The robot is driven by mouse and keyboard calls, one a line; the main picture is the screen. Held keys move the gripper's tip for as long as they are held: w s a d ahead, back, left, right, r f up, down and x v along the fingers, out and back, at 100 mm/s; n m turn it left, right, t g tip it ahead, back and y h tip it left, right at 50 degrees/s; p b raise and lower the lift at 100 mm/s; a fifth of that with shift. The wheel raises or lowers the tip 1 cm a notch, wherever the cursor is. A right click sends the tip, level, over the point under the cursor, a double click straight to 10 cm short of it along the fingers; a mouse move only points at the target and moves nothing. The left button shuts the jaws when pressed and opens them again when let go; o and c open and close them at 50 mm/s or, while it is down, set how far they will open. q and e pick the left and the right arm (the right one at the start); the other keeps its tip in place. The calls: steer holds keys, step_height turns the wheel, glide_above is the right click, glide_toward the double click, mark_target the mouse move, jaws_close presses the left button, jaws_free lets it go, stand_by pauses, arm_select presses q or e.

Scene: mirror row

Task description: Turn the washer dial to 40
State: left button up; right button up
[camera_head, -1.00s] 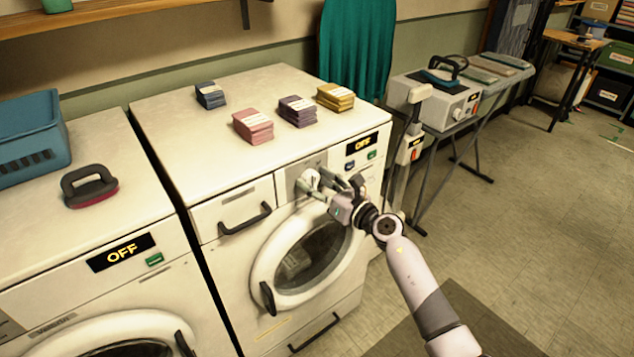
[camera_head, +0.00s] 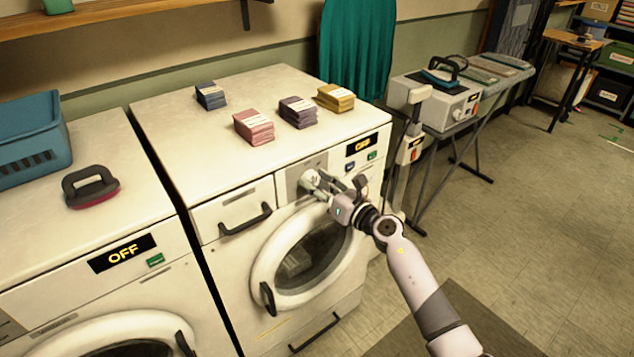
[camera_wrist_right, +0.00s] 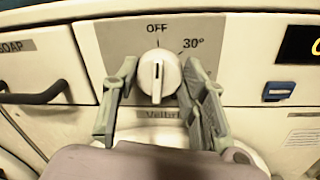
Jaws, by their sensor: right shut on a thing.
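The white washer dial (camera_wrist_right: 158,78) is on the right washer's grey panel, with OFF printed above it and 30° to its upper right. Its dark mark points up toward OFF. A 40 label is not visible. My right gripper (camera_wrist_right: 157,82) has one finger on each side of the dial and is shut on it. In the head view, the right gripper (camera_head: 318,182) reaches the washer (camera_head: 200,150) from the front right and partly covers the dial. The washer's display (camera_head: 362,144) appears to read OFF. My left gripper is not in view.
A soap drawer (camera_head: 235,212) is left of the dial, and the round door (camera_head: 265,265) is below. Folded stacks, including a pink one (camera_head: 254,127), lie on top. Another washer (camera_head: 70,245) stands at left. An ironing board (camera_head: 470,125) is at right beside open floor.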

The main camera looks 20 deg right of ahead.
steer(key=m+p, duration=0.1)
steer(key=m, duration=0.3)
steer(key=shift+d, duration=0.1)
steer(key=m+t+p, duration=0.1)
steer(key=m, duration=0.5)
steer(key=shift+f, duration=0.15)
steer(key=m+p, duration=0.1)
steer(key=m, duration=0.4)
steer(key=shift+f+h, duration=0.1)
steer(key=shift+h, duration=0.3)
steer(key=shift+f+m+t+h+p, duration=0.15)
steer(key=shift+m+p, duration=0.25)
steer(key=shift+m, duration=0.8)
steer(key=shift+m+t+h+p, duration=0.15)
steer(key=shift+m+p, duration=0.25)
steer(key=shift+m, duration=0.8)
steer(key=o, duration=1.2)
steer(key=shift+c, duration=0.2)
